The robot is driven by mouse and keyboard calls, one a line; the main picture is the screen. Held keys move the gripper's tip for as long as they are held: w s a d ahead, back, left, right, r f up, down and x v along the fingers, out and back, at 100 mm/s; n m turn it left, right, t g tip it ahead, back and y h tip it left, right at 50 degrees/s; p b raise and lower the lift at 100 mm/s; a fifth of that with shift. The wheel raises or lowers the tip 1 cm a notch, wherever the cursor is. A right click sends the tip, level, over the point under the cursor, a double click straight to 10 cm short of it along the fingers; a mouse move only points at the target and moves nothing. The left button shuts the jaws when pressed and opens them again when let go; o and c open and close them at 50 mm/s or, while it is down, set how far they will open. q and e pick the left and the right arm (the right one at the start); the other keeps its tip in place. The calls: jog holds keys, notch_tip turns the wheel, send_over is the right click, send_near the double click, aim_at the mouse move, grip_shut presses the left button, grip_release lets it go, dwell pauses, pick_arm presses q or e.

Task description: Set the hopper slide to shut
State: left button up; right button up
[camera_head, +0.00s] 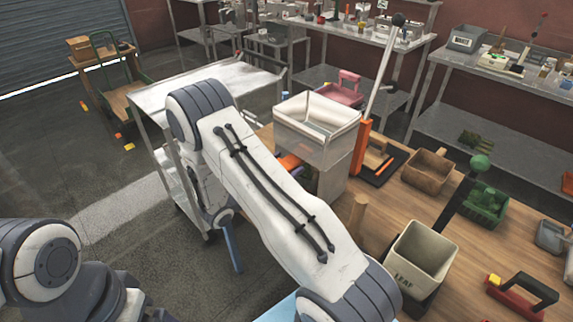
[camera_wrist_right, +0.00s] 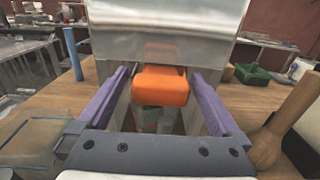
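The hopper (camera_head: 318,118) is a clear-walled metal bin on a stand at the table's far left part. Its lower metal front fills the top of the right wrist view (camera_wrist_right: 165,20). The orange slide handle (camera_wrist_right: 160,86) sticks out below it towards me; a bit of orange also shows in the head view (camera_head: 289,162). My right gripper (camera_wrist_right: 162,105) is open, its two purple fingers on either side of the handle with narrow gaps visible. My right arm hides most of this gripper in the head view. How far the slide is out, I cannot tell. My left gripper is out of view.
An orange-based lever (camera_head: 362,145) with a black knob stands right of the hopper. A wooden peg (camera_head: 356,214), a cream bin (camera_head: 420,252), a wooden box (camera_head: 427,170) and a green basket (camera_head: 486,204) stand on the table. A metal cart (camera_head: 150,98) is at left.

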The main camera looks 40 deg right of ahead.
jog(key=s+a+b, duration=0.1)
jog(key=a+b, duration=0.2)
jog(key=a, duration=0.7)
jog(key=shift+s+a+b, duration=0.15)
jog(key=shift+s+b, duration=0.2)
jog(key=shift+b, duration=0.05)
jog(key=d+p, duration=0.1)
jog(key=d, duration=0.2)
jog(key=w+d+p, duration=0.1)
jog(key=d, duration=0.3)
jog(key=d+p, duration=0.2)
jog(key=d, duration=0.1)
jog(key=shift+w+d, duration=0.15)
jog(key=shift+w, duration=0.15)
